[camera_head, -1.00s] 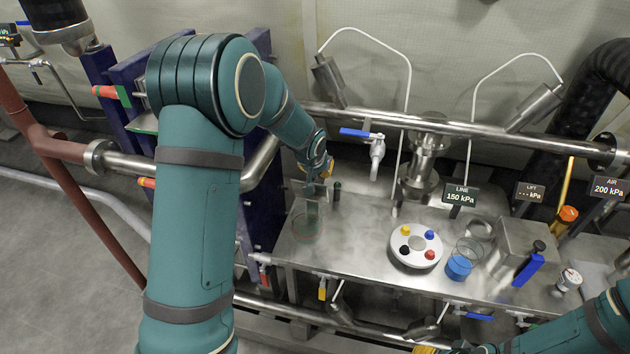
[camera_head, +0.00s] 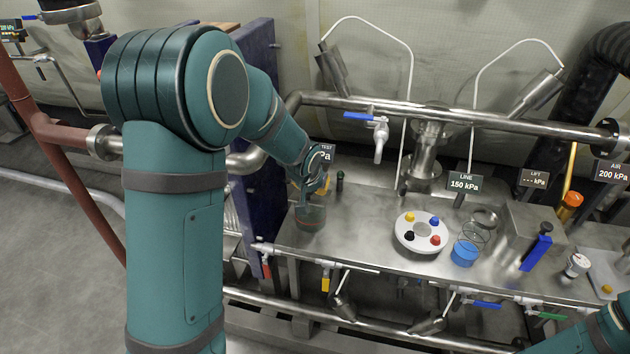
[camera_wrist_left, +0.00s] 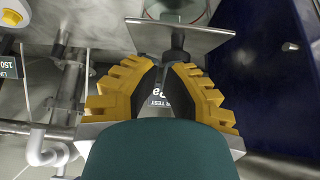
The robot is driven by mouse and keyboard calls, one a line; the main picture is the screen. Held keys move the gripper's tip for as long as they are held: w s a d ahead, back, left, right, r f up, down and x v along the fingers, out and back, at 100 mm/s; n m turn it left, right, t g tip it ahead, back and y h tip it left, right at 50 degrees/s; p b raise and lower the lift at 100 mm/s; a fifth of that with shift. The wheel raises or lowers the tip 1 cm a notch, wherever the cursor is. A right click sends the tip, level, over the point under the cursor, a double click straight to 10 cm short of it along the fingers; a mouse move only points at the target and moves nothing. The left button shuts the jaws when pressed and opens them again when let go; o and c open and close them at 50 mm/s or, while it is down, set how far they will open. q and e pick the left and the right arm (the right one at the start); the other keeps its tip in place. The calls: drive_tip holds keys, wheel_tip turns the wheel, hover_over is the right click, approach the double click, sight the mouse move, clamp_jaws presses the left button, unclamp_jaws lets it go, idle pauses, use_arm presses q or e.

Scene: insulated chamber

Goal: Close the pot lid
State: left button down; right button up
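A small glass pot (camera_head: 311,219) with a reddish band stands at the left end of the steel bench. Its round rim also shows at the top of the left wrist view (camera_wrist_left: 178,9). A flat grey plate (camera_wrist_left: 200,36) with a dark stalk lies in front of that rim; I cannot tell for sure that it is the lid. My left gripper (camera_head: 312,190) is just above and beside the pot. In the left wrist view its yellow fingers (camera_wrist_left: 163,62) come close together near the stalk; whether they grip it is unclear. My right gripper is out of view.
A white disc with coloured knobs (camera_head: 407,239), a blue-based glass (camera_head: 462,255) and a steel box (camera_head: 520,230) stand right of the pot. A blue-handled valve (camera_head: 379,135) hangs behind. A dark blue panel (camera_head: 262,205) borders the bench's left. Bench between pot and disc is clear.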

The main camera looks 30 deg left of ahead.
sight(314, 200)
use_arm(q)
drive_tip(key=shift+s+d+f+b, duration=0.15)
drive_tip(key=shift+s+f+b, duration=0.5)
drive_tip(key=shift+f, duration=0.25)
drive_tip(key=shift+s+f+t+b, duration=0.25)
drive_tip(key=shift+f+t+b, duration=0.2)
drive_tip(key=shift+t+b, duration=0.2)
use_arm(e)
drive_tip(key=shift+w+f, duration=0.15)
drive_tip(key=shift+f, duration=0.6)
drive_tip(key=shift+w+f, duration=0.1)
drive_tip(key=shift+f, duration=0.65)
